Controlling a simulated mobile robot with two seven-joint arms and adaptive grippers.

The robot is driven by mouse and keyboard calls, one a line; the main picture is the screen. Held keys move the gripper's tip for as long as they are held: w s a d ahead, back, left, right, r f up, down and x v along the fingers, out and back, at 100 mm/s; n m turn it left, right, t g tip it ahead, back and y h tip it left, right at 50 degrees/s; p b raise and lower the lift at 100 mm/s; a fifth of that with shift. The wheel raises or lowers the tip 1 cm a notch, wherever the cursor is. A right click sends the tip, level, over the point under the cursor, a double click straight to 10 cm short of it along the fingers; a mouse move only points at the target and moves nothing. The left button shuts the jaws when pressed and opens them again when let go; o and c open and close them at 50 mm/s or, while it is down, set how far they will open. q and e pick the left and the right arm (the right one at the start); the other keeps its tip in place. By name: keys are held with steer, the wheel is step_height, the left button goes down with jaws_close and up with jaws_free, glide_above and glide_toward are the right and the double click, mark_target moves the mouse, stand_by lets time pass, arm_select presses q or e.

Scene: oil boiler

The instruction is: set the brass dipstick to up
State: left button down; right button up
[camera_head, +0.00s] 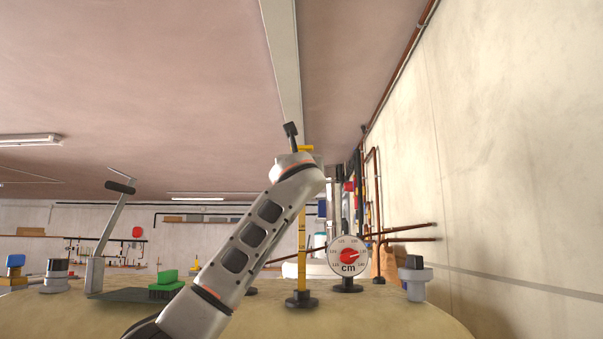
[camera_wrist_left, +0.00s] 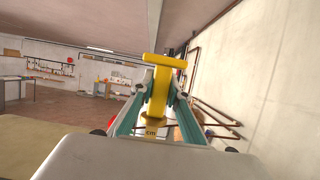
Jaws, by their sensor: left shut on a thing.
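The brass dipstick is yellow. Its graduated shaft (camera_head: 302,240) stands upright from a dark round base on the tan top, and its T-shaped handle shows partly behind my left wrist. In the left wrist view the T-handle (camera_wrist_left: 165,62) stands above my left gripper (camera_wrist_left: 159,88), whose two teal-edged fingers are closed around the stem just below the crossbar. In the head view my left forearm hides the gripper fingers and part of the dipstick. My right gripper is in neither view.
A round dial marked cm (camera_head: 348,257) with a red centre stands just right of the dipstick. A grey knob (camera_head: 415,279) is farther right. A green brush (camera_head: 166,285) and a lever with a black grip (camera_head: 120,188) are at left. A wall (camera_head: 520,130) bounds the right side.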

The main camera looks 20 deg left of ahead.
arm_select(q)
steer(key=shift+s+r, duration=0.2)
steer(key=shift+r, duration=0.25)
steer(key=c, duration=1.9)
jaws_free()
steer(key=shift+w+f, duration=0.1)
steer(key=shift+w, duration=0.05)
steer(key=shift+f, duration=0.2)
steer(key=v, duration=1.2)
steer(key=shift+r, duration=0.1)
